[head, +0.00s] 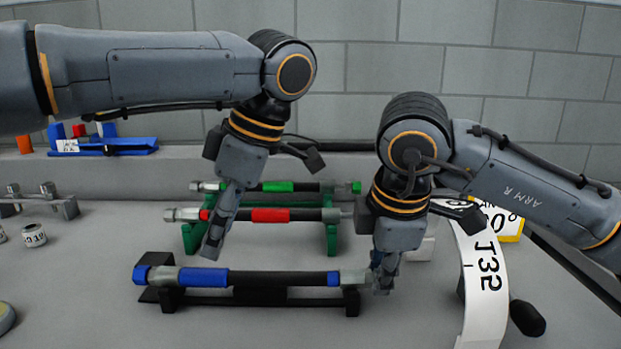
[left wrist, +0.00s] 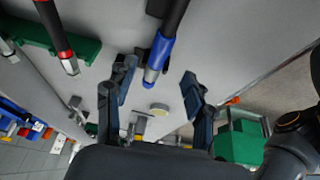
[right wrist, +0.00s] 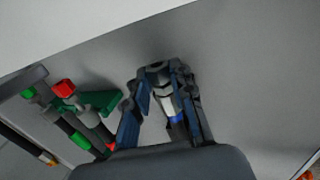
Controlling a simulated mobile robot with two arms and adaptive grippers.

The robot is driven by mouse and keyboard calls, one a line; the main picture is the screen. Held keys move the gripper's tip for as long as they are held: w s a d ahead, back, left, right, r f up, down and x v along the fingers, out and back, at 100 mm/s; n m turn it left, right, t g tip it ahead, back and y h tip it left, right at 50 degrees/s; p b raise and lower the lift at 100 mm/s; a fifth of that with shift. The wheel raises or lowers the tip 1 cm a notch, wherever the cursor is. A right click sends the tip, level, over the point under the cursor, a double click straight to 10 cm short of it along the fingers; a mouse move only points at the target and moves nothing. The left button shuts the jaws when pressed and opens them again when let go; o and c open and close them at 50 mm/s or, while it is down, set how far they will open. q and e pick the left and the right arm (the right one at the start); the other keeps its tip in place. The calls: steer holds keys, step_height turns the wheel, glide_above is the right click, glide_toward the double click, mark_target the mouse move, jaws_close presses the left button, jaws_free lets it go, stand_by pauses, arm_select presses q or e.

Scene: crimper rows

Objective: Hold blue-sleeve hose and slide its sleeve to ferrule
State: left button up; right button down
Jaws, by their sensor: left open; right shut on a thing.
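The blue-sleeve hose lies on a black stand (head: 230,298) at the front. Its blue sleeve (head: 203,278) is near the left end, close to the silver ferrule (head: 162,277); a narrow blue band (head: 333,278) marks the right part. My right gripper (head: 382,278) is at the hose's right end, shut on its silver end fitting (right wrist: 165,101). My left gripper (head: 213,243) is open, its fingertips just above and behind the blue sleeve. In the left wrist view the blue sleeve (left wrist: 158,52) points between its spread fingers, apart from both.
Behind are a red-sleeve hose (head: 270,215) and a green-sleeve hose (head: 278,187) on green stands. A curved white label strip (head: 484,285) stands right of my right gripper. Small fittings (head: 35,235) lie at the left. A blue tool (head: 118,146) sits on the back ledge.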

arm_select(q)
steer(key=shift+v, duration=2.25)
arm_select(e)
steer(key=c, duration=1.1)
jaws_free()
steer(key=shift+o, duration=0.2)
steer(key=shift+r, duration=0.1)
